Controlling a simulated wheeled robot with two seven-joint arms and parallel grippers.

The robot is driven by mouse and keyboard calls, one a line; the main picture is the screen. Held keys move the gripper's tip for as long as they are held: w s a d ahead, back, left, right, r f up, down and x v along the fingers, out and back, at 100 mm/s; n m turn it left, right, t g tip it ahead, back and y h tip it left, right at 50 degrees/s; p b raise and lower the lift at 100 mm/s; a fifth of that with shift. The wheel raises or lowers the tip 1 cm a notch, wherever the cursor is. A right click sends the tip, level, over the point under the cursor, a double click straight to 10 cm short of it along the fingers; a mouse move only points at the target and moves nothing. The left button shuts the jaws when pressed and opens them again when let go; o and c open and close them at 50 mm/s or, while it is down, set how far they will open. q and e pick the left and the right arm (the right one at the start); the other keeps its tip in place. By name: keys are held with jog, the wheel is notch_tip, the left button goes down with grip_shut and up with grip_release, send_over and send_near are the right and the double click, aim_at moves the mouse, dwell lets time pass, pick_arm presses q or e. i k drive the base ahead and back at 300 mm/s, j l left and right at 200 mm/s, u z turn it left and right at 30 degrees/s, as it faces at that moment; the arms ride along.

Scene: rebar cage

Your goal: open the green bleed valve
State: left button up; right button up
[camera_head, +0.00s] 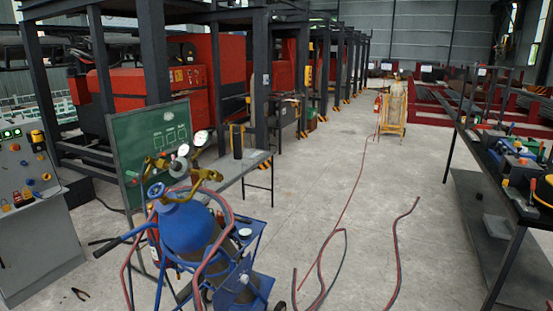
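No green bleed valve can be made out in the head view. A blue gas cylinder (185,222) stands on a blue cart (243,270) at the lower left of centre. Brass-coloured fittings (205,178) and round white-faced gauges (200,139) sit on top of it. They are too small to tell any single valve apart. Red and blue hoses (228,212) loop around the cylinder. Neither of my grippers is in view.
A green board (150,135) and a grey table (228,172) stand behind the cart. A control panel (30,190) is at left, a tool-covered workbench (505,165) at right. Pliers (80,294) and hoses (345,250) lie on the floor. The central aisle is otherwise mostly clear.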

aim_at(130, 173)
jog(key=i+j+u, duration=0.4)
jog(key=j, duration=0.2)
jog(key=i+j+u, duration=0.35)
jog(key=i+j, duration=0.05)
jog(key=j, duration=0.1)
